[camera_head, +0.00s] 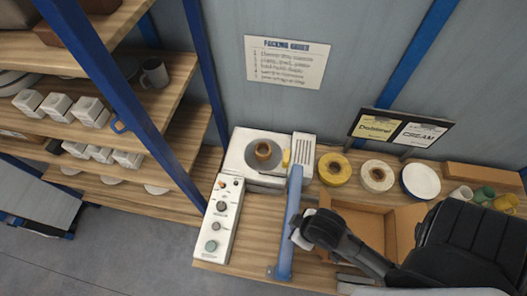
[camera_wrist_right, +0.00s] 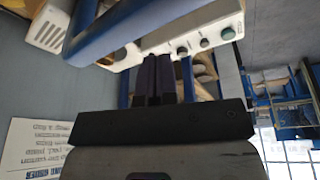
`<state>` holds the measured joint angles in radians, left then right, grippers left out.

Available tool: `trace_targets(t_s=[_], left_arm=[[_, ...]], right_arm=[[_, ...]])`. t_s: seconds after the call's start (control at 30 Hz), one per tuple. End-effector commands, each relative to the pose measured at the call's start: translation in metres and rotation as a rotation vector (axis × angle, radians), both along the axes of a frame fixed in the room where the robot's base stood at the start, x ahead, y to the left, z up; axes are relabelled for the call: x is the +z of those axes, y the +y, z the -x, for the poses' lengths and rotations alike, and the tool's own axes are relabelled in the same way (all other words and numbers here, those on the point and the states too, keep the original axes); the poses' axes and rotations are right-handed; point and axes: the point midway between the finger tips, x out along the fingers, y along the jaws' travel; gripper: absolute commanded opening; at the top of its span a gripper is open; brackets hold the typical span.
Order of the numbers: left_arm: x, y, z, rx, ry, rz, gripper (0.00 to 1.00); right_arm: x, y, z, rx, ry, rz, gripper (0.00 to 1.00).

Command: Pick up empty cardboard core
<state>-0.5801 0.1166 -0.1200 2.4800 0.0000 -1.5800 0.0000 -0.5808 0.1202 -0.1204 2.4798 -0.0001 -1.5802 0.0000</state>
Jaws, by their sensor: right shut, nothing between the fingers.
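A small brown ring that looks like the cardboard core (camera_head: 263,151) stands on the round grey disc of a white machine (camera_head: 240,168) at the back of the bench. My right arm reaches in from the lower right, and its gripper (camera_head: 300,232) is by a blue upright bar, below and right of the core and apart from it. In the right wrist view the dark fingers (camera_wrist_right: 155,62) are together and empty. The core cannot be made out in that view. My left gripper is not in view.
The blue bar (camera_head: 289,222) stands between my right gripper and the control box (camera_head: 222,220). Yellow (camera_head: 334,168) and cream (camera_head: 377,175) rolls sit right of the machine. An open cardboard box (camera_head: 405,225) is partly behind my arm. Shelves stand at left.

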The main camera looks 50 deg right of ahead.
Motion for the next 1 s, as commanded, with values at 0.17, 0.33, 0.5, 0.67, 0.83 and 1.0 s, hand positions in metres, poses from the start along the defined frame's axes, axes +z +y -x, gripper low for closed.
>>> trace_targets(t_s=[0.17, 0.33, 0.5, 0.67, 0.83, 1.0], left_arm=[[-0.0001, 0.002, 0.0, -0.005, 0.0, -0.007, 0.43], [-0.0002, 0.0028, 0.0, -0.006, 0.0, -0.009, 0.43], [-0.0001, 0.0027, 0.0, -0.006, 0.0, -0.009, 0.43], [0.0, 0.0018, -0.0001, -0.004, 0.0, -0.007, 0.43], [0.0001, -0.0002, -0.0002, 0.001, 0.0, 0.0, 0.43], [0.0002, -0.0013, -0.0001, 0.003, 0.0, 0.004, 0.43]], right_arm=[[0.0, -0.0001, -0.0001, 0.0, 0.0, 0.0, 0.18], [0.0, -0.0002, -0.0001, 0.0, 0.0, 0.0, 0.34], [0.0001, -0.0002, -0.0002, 0.0, -0.001, 0.0, 0.51], [0.0002, -0.0002, -0.0002, 0.0, -0.001, 0.0, 0.66], [0.0002, -0.0002, -0.0002, 0.0, -0.001, 0.001, 0.82], [0.0002, -0.0002, -0.0003, 0.0, -0.001, 0.001, 0.99]])
